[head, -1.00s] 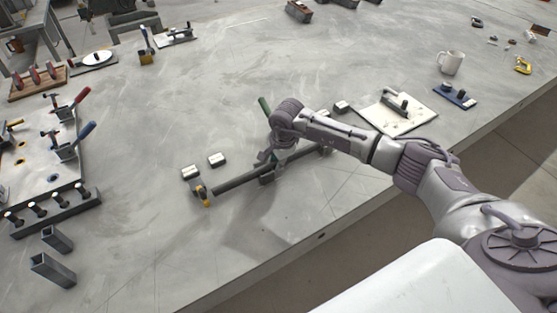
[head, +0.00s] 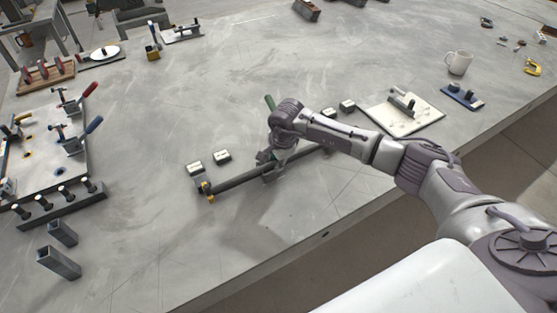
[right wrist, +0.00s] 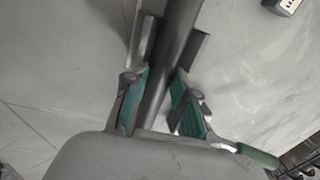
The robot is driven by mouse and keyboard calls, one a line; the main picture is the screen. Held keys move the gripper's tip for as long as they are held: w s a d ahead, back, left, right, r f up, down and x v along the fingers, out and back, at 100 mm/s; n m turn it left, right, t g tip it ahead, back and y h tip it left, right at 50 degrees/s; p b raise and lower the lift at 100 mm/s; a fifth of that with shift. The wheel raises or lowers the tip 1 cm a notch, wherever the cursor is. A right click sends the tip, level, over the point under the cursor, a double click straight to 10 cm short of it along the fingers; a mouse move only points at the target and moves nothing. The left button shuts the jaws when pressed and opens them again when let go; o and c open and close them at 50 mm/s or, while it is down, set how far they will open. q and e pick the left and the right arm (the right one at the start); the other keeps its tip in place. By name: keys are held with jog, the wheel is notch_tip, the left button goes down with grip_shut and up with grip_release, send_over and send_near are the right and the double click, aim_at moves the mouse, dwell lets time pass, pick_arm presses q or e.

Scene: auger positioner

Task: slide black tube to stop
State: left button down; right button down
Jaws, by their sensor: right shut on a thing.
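The long black tube (head: 238,180) lies along a low fixture on the bench, running from lower left to upper right. Its left end is at a small yellow-marked end piece (head: 208,190), apparently the stop; I cannot tell whether they touch. My right gripper (head: 268,162) is around the tube near its middle, and its fingertips are mostly hidden by the wrist. In the right wrist view the tube (right wrist: 180,30) passes between the teal pads of my right gripper (right wrist: 162,100), which is shut on it. My left gripper is out of view.
A green handle (head: 269,102) rises behind my right wrist. Small blocks (head: 222,156) sit behind the tube's left part. A white plate with a clamp (head: 425,118) stands to the right. The bench in front of the tube is clear up to its edge.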

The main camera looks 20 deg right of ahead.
jog(key=c, duration=0.8)
grip_release()
jog(key=shift+a+r, duration=0.1)
jog(key=shift+a, duration=0.05)
jog(key=shift+c, duration=0.2)
